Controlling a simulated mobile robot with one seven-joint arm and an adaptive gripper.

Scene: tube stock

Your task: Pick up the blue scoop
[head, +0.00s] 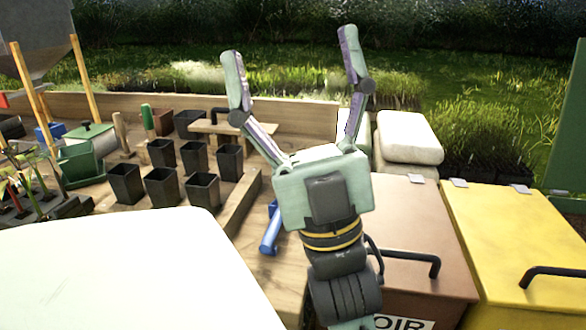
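A blue object (270,232) that looks like the scoop lies on the right part of the wooden bench (240,266), close to its right edge. I see a rounded blue handle-like length and a narrower part above it; the rest may be hidden behind my wrist. My gripper (290,45) is open and empty, its two fingers spread wide and pointing up in the picture. The blue object is left of and below the gripper's palm in the picture, and I see no contact between them.
Several black pots (162,188) stand on the bench, left of a raised wooden strip (241,203). A small wooden stand (232,127) is behind them. A green box (80,163) is at left. A brown bin (415,215) and yellow bin (515,230) stand at right, with pale sacks (408,137) behind.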

